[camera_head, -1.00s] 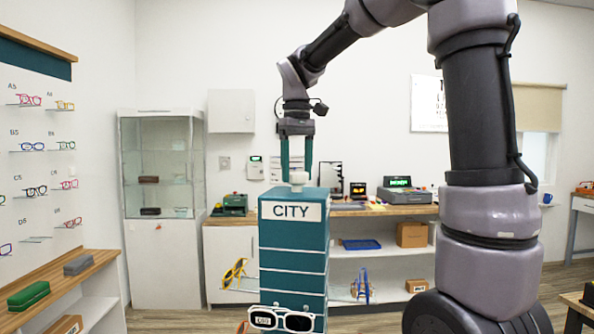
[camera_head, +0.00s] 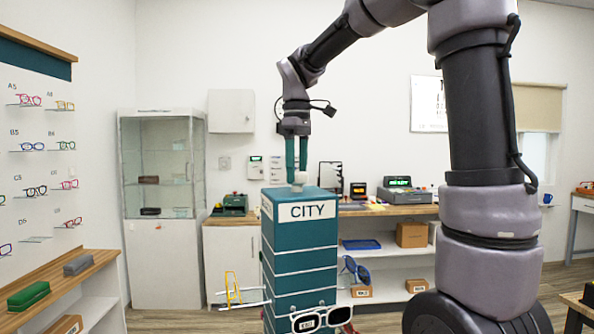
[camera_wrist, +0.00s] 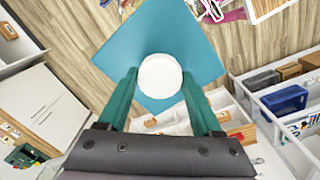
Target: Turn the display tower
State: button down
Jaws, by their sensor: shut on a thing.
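The display tower (camera_head: 303,255) is a tall teal column with a white "CITY" sign (camera_head: 307,211) near its top. It stands turned at an angle, with its left side face showing. A white knob (camera_head: 298,180) sits on its top; in the wrist view the round knob (camera_wrist: 160,76) is in the middle of the teal top (camera_wrist: 172,36). My gripper (camera_head: 297,169) points straight down with its green fingers shut on the knob. In the wrist view its fingers (camera_wrist: 159,92) lie on either side of the knob. White-framed glasses (camera_head: 308,321) are on the tower's lower front.
A glass cabinet (camera_head: 160,165) stands at the back left. A wooden-topped counter (camera_head: 375,210) with a card terminal and register runs behind the tower. Glasses on side shelves (camera_head: 243,304) stick out from the tower. A wall display of glasses (camera_head: 34,146) is at left.

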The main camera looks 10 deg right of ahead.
jog(key=shift+r+n, duration=0.1)
jog(key=shift+n, duration=7.6)
jog(key=shift+c, duration=0.2)
grip_release()
